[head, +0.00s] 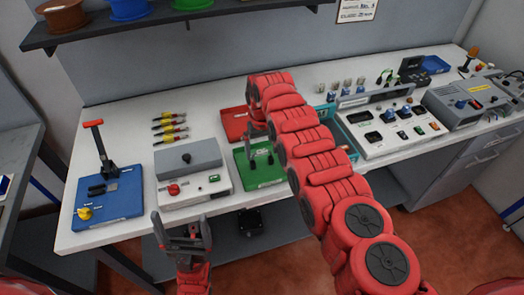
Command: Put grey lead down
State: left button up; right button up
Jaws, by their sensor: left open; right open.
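My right arm reaches over the table and bends down at its far end. Its gripper (259,158) is open, low over the green tray (262,178). Small dark shapes show at the gripper there; I cannot tell whether one of them is the grey lead. No grey lead can be clearly made out elsewhere. My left gripper (183,232) is open and empty, in front of the table's near edge, below the grey box with a red knob (200,182).
A blue base with a red-handled lever (122,200) stands at the left. A red tray (233,124) lies behind the green one. A control panel (385,125) and a grey instrument (465,103) stand at the right.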

aim_at(262, 151)
notch_tip(262, 151, up, 11)
jog(key=b, duration=0.2)
jog(key=shift+b, duration=0.3)
jog(key=shift+r, duration=0.1)
